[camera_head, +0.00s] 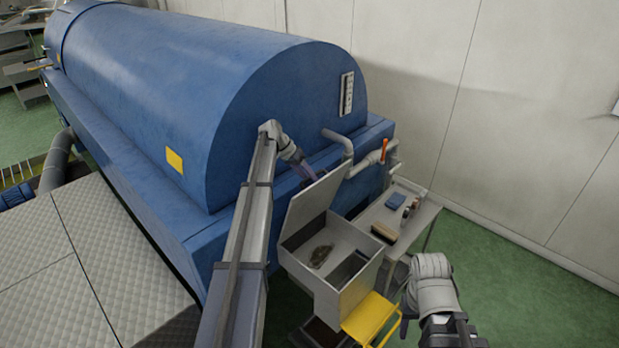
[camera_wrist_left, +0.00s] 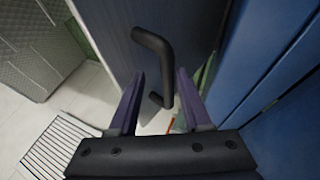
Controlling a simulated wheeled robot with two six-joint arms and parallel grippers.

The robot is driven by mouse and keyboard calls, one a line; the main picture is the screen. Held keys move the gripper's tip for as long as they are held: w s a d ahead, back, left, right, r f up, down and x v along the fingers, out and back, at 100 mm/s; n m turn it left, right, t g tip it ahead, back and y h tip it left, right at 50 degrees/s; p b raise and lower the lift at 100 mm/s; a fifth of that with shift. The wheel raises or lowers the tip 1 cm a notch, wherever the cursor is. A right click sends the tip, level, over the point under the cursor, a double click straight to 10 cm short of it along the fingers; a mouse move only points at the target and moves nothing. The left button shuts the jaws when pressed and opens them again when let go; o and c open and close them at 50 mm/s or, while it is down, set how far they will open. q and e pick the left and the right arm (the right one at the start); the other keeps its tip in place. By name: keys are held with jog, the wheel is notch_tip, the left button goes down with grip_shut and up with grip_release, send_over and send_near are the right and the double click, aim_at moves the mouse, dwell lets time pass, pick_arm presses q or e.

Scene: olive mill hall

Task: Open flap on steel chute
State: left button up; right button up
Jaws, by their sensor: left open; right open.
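The steel chute (camera_head: 350,298) is a grey open-topped box at the end of the blue machine. Its flap (camera_head: 312,208) stands raised and tilted, leaving the chute mouth uncovered. A small greenish-brown heap (camera_head: 320,256) lies inside. My left gripper (camera_head: 307,172) is just behind the flap's upper edge. In the left wrist view, the flap's black bar handle (camera_wrist_left: 155,45) is between and just beyond my open purple fingers (camera_wrist_left: 160,78), with no visible grip on it. My right gripper (camera_head: 405,324) hangs right of the chute, empty and partly hidden by its arm.
The big blue machine (camera_head: 230,80) fills the left and centre. A small table (camera_head: 420,215) with bottles, a blue item and a brown block stands right of the chute. A yellow stool-like stand (camera_head: 371,318) is below the chute. Green floor (camera_head: 520,290) lies free at right.

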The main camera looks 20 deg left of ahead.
pick_arm(q)
jog(key=p+v, duration=0.5)
jog(key=v, duration=0.2)
jog(key=shift+a+r, duration=0.1)
jog(key=shift+a, duration=0.05)
